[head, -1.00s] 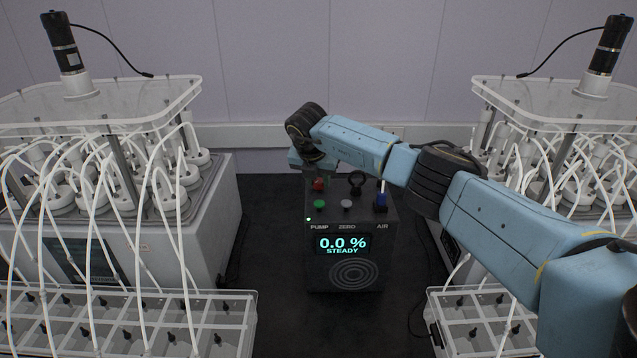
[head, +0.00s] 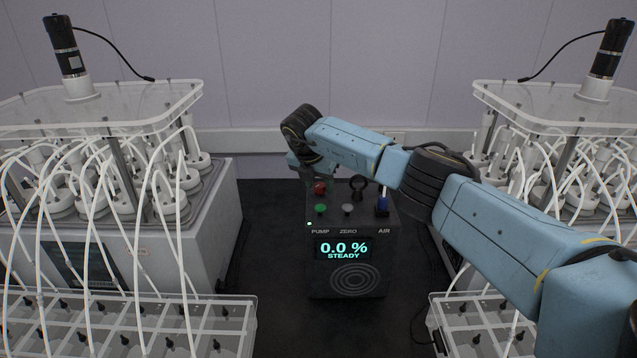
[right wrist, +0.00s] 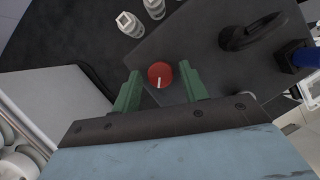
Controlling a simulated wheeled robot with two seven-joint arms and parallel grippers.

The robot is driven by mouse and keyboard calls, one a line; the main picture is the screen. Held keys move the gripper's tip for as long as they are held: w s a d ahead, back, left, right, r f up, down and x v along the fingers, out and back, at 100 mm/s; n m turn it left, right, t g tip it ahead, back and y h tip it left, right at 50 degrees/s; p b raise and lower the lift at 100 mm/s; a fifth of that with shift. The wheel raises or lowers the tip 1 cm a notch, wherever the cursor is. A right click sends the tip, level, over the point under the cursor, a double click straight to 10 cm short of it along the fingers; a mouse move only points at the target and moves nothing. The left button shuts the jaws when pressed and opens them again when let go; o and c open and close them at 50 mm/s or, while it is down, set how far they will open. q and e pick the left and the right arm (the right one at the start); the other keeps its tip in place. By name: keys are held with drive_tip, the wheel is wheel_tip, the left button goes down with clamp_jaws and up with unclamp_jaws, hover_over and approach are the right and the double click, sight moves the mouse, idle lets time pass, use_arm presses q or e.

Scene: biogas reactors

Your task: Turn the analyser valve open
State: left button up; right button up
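The analyser (head: 345,275) is a dark box in the middle of the head view, with a display reading "0.0 %" and "STEADY". A round red knob with a white pointer line, apparently its valve, sits on the top panel (head: 320,188); the knob also shows in the right wrist view (right wrist: 160,75). My right gripper (right wrist: 159,69) is open, with its green fingers apart on either side of the knob in that view. I see gaps between fingers and knob; their height difference is unclear. In the head view my wrist hides most of the fingers. My left gripper is out of view.
A green button (head: 320,209), a grey button (head: 347,209), a black ring-shaped part (head: 358,187) and a blue fitting (head: 382,204) share the panel. Reactor racks with white tubes stand left (head: 190,225) and right (head: 600,150). Dark bench (head: 270,230) is clear left of the analyser.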

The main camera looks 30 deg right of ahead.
drive_tip(key=shift+o, duration=0.5)
drive_tip(key=b+v, duration=0.2)
drive_tip(key=v, duration=1.1)
drive_tip(key=shift+r, duration=0.2)
drive_tip(key=shift+s+f, duration=0.1)
drive_tip(key=shift+s, duration=0.05)
